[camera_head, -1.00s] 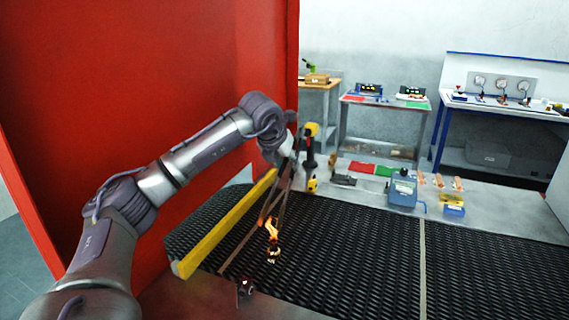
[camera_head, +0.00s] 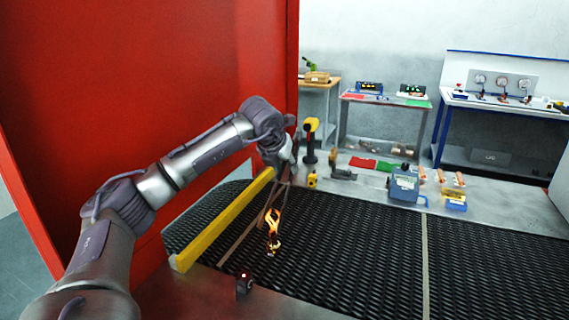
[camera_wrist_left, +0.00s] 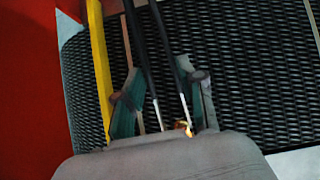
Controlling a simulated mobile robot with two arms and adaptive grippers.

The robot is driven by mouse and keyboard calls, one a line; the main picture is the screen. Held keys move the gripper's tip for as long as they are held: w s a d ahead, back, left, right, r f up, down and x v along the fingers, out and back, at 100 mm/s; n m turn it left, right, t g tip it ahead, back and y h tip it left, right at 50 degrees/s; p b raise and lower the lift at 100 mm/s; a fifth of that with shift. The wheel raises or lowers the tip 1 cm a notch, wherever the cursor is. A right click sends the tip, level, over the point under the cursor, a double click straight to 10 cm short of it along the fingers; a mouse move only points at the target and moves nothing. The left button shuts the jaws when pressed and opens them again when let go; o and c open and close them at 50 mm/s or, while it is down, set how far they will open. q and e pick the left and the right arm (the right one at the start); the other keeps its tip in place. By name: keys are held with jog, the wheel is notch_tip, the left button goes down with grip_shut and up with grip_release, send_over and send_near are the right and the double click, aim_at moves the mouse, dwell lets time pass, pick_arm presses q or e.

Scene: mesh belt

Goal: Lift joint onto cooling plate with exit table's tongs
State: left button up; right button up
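My left gripper (camera_head: 285,163) is shut on the tongs (camera_head: 277,192), which show as thin dark arms pointing down over the mesh belt. In the left wrist view the gripper's two green fingers (camera_wrist_left: 164,95) stand either side of the tongs' two long dark bars (camera_wrist_left: 158,60). The joint (camera_head: 273,222) glows bright orange, flame-like, over the mesh belt close to the tongs' lower end. I cannot tell whether the tongs touch it. No cooling plate can be picked out for sure. My right gripper is not in view.
A yellow rail (camera_head: 222,220) runs along the belt's left edge, beside a tall red wall (camera_head: 150,80). The dark mesh belt (camera_head: 350,255) is clear to the right. Behind it, a grey table (camera_head: 510,200) holds a blue-grey device (camera_head: 404,186) and red and green pads (camera_head: 362,163).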

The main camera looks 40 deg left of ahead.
pick_arm(q)
notch_tip(320, 180, down, 6)
jog(key=b, duration=0.4)
jog(key=shift+f, duration=0.25)
grip_shut()
notch_tip(320, 180, up, 12)
jog(key=p, duration=0.8)
jog(key=shift+p, duration=0.35)
jog(key=shift+d, duration=0.15)
